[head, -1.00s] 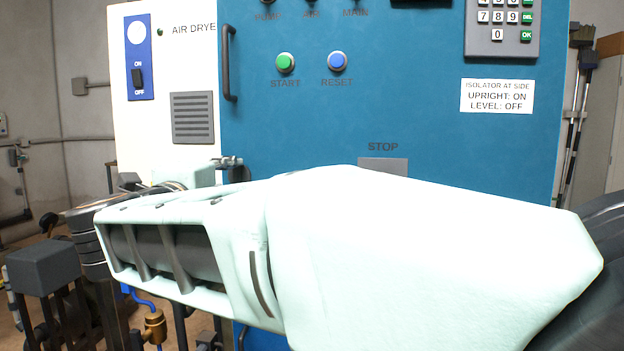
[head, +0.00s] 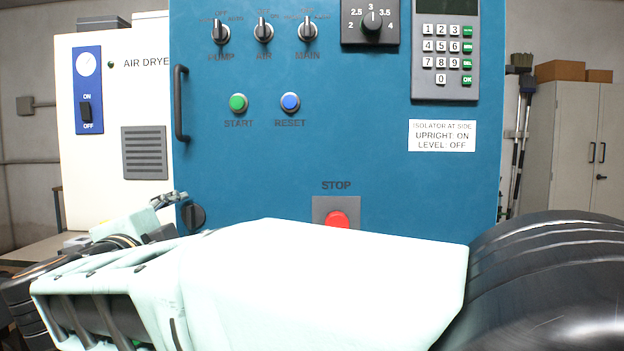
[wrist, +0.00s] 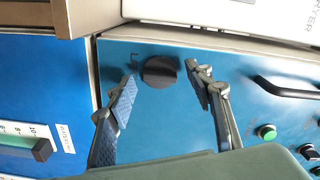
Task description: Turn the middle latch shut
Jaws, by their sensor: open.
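A round black latch (head: 193,216) sits near the left edge of the blue cabinet door in the head view, below the door handle, just above my arm. In the wrist view the black latch (wrist: 160,71) shows between my fingertips, with a raised grip bar across its face and small dark marks beside it. My gripper (wrist: 161,77) is open, one finger on each side of the latch. I cannot tell whether either finger touches it. No other latch shows clearly.
The door carries a black handle (head: 180,103), a green START button (head: 238,103), a blue RESET button (head: 290,103) and a red STOP button (head: 337,219) close above my arm. A white air dryer (head: 118,110) stands at left. A gauge slider (wrist: 40,150) shows in the wrist view.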

